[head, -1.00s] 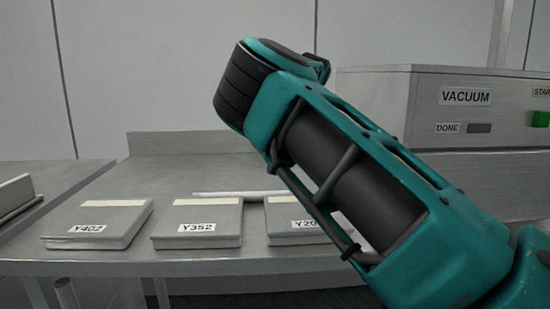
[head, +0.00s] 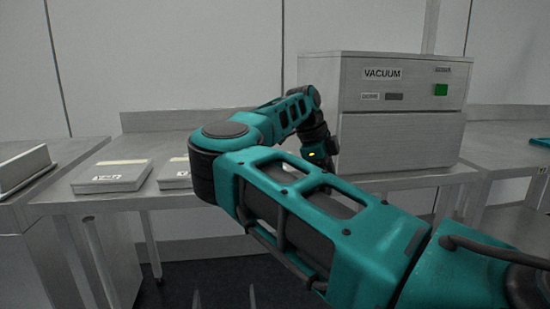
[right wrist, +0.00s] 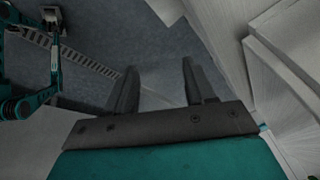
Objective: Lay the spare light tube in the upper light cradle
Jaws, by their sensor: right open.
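My right arm crosses the head view, bends at the left and reaches back toward the vacuum machine. Its wrist is dark with a small yellow light, and the fingers cannot be made out there. In the right wrist view my right gripper (right wrist: 158,75) is open with nothing between its two dark fingers, over grey floor. I cannot make out the spare light tube for certain in either current view; my arm covers much of the bench where a thin white rod lay earlier. The upper light cradle is not in view. My left gripper is not in view.
A steel bench (head: 145,203) carries labelled flat boxes; the leftmost box (head: 110,178) is clear of my arm, and a second box (head: 173,166) is partly covered. A vacuum machine (head: 400,145) with a green button stands at the right, close to my wrist.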

